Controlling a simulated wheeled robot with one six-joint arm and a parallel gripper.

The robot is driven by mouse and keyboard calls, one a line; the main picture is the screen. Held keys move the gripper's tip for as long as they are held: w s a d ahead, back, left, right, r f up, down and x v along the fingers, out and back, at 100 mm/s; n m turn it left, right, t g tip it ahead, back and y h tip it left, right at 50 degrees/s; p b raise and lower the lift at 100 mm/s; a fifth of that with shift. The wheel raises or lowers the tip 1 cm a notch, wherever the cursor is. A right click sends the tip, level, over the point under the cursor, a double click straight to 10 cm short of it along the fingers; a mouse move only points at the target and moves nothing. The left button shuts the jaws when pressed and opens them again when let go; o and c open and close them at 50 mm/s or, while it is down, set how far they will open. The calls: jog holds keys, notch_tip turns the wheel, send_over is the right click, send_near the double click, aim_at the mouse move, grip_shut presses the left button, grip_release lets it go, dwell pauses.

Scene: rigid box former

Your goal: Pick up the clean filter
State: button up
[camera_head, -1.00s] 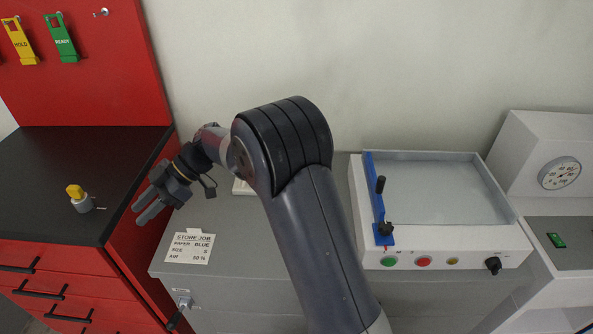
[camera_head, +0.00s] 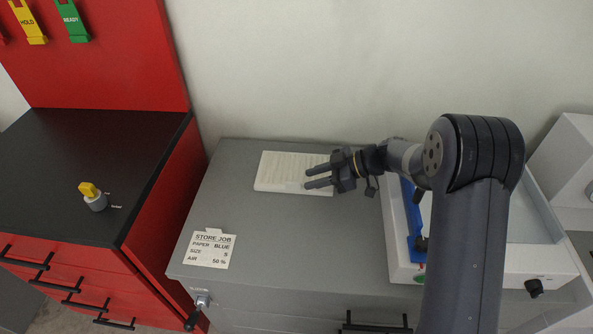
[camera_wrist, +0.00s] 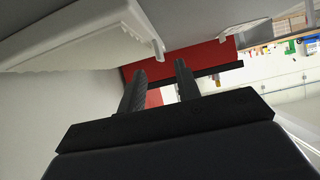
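A white, ribbed, flat rectangular filter (camera_head: 278,170) lies on the grey cabinet top near the wall in the head view. A white ribbed shape at the upper left of the wrist view (camera_wrist: 85,47) looks like the same filter, cut off by the frame. My gripper (camera_head: 307,178) is at the filter's right part, its two fingers pointing left and overlapping it in the picture. The fingers are spread apart with nothing between them in the wrist view (camera_wrist: 160,67). Whether they touch the filter cannot be told.
The grey cabinet top (camera_head: 240,190) bears a "STORE JOB" card (camera_head: 210,249). A white machine with a blue bar (camera_head: 410,215) stands at right, partly behind my arm. A black-topped red cabinet (camera_head: 60,180) with a yellow-knobbed switch (camera_head: 93,198) stands at left.

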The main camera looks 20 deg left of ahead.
aim_at(298, 183)
jog(key=p+x, duration=0.1)
jog(key=x, duration=0.4)
grip_shut()
dwell(0.4)
